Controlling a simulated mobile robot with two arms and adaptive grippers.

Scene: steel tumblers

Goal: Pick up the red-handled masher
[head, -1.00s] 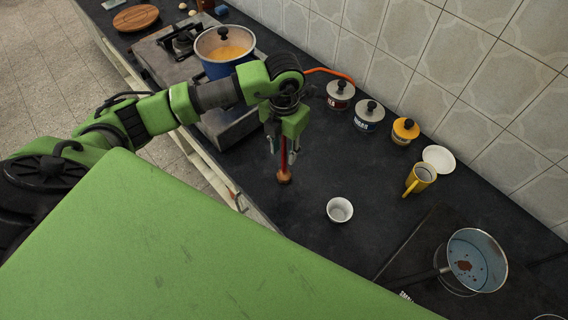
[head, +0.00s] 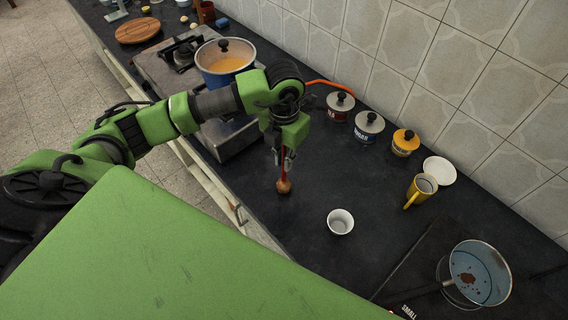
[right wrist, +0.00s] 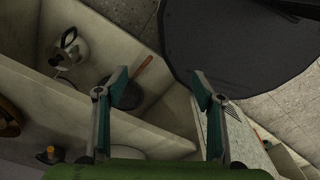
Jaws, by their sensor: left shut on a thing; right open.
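The red-handled masher (head: 284,186) stands upright in the head view, its round brown wooden head low at or just above the dark counter. My left gripper (head: 284,160) points down over it and is shut on its thin red handle; the fingers and palm hide the upper handle. My right gripper (right wrist: 160,72) is open and empty in the right wrist view, away from the masher.
A white cup (head: 340,221) stands right of the masher. A blue pot (head: 227,70) sits on the stove behind my left arm. Canisters (head: 369,127), a yellow mug (head: 420,190), a white saucer (head: 440,170) and a saucepan (head: 479,273) stand to the right.

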